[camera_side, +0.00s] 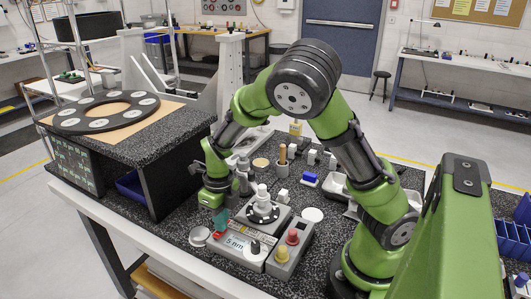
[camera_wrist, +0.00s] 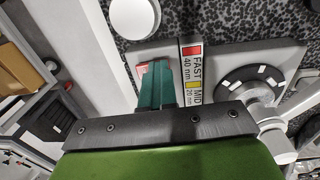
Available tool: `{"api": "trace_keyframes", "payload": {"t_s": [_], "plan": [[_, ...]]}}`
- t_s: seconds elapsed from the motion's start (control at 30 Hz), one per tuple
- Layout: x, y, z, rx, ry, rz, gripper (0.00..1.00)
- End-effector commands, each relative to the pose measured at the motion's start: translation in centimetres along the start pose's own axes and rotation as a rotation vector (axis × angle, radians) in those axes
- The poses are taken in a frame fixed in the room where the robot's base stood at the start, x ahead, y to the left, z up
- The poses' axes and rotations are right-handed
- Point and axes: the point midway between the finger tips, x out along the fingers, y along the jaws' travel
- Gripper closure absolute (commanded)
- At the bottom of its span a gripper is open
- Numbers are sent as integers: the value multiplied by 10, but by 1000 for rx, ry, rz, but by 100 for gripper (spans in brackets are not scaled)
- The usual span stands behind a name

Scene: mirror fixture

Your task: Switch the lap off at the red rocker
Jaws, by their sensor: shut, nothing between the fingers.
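The lap unit (camera_side: 240,226) is a grey box with a black round plate (camera_side: 262,211) and a white knob-like piece on top. It stands on the speckled bench in the side view. Its red rocker (camera_side: 218,236) shows just below my green fingertips. In the wrist view a small part of the red rocker (camera_wrist: 142,69) shows beside the fingertips, which hide the rest. My gripper (camera_side: 221,221) points down with its fingers together and empty. It also shows in the wrist view (camera_wrist: 157,68). I cannot tell whether the fingertips touch the rocker or which way it is tilted.
A speed label strip (camera_wrist: 192,68) lies beside the fingers, near the black plate (camera_wrist: 250,92). A control box with red (camera_side: 292,236) and yellow (camera_side: 282,253) buttons stands right of the lap. A white disc (camera_side: 199,234) lies left. Small parts crowd the bench behind.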

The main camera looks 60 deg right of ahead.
Motion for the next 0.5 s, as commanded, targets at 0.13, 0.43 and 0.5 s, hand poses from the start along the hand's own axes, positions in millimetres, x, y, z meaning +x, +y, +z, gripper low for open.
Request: {"api": "trace_keyframes", "payload": {"t_s": [0.13, 0.43, 0.5], "plan": [[4, 16, -1, -12, 7, 6, 100], [4, 18, -3, -10, 12, 9, 100], [3, 18, -3, -9, 12, 10, 100]]}}
